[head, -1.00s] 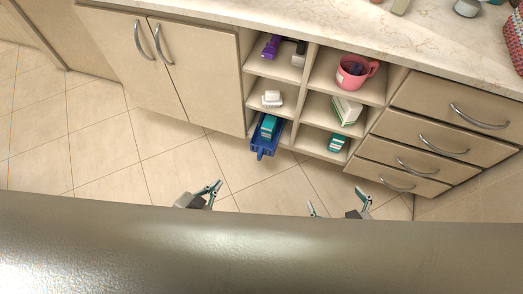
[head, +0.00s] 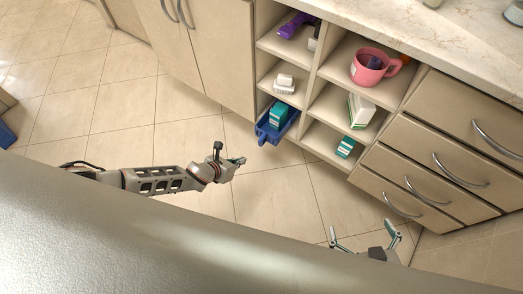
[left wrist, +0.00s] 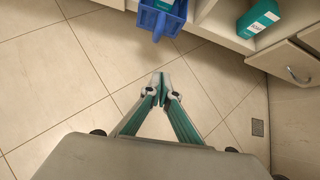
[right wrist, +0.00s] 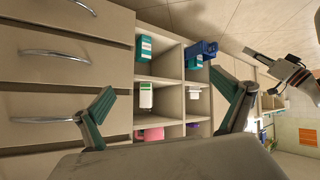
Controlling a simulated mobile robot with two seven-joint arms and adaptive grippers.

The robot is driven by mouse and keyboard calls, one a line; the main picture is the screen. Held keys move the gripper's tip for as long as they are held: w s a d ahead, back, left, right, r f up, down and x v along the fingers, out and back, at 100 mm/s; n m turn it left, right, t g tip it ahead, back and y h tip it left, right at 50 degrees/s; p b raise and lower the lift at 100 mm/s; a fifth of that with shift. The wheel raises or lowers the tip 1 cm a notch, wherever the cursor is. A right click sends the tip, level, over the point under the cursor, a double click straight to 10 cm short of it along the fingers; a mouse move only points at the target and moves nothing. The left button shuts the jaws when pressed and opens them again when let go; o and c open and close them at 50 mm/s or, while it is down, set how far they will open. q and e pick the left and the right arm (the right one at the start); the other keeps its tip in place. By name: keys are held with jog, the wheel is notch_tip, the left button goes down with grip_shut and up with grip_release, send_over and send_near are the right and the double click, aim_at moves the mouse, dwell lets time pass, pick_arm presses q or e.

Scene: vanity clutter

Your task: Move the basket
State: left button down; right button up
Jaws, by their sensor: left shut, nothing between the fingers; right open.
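A blue basket (head: 265,131) holds a teal box (head: 279,116) and sits in the bottom left cubby, its front end sticking out. The basket's front end also shows at the top of the left wrist view (left wrist: 158,20), and it appears in the right wrist view (right wrist: 208,47). My left gripper (head: 240,161) is shut and empty, in front of and below the basket in the head view, apart from it. My right gripper (head: 362,236) is open and empty, in front of the drawers; its spread fingers frame the cubbies in the right wrist view (right wrist: 168,98).
Other cubbies hold a pink mug (head: 369,72), a purple item (head: 294,25), a white item (head: 284,83), a white-green box (head: 360,110) and a teal box (head: 346,146). Drawers with handles (head: 403,206) stand at right, cupboard doors at left. The tiled floor (head: 180,130) in front is clear.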

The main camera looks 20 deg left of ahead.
pick_arm(q)
jog(key=w+d+f+m+b, duration=0.1)
jog(key=w+d+f+b, duration=0.1)
jog(key=w+f+b, duration=0.4)
jog(key=shift+w+f+b, duration=0.3)
jog(key=shift+w+f, duration=0.5)
jog(key=shift+w, duration=1.95)
pick_arm(e)
jog(key=shift+w+a+f+y, duration=0.2)
jog(key=shift+w+a+y, duration=0.3)
jog(key=shift+a, duration=0.4)
pick_arm(q)
jog(key=shift+d, duration=0.1)
pick_arm(e)
jog(key=shift+w, duration=0.1)
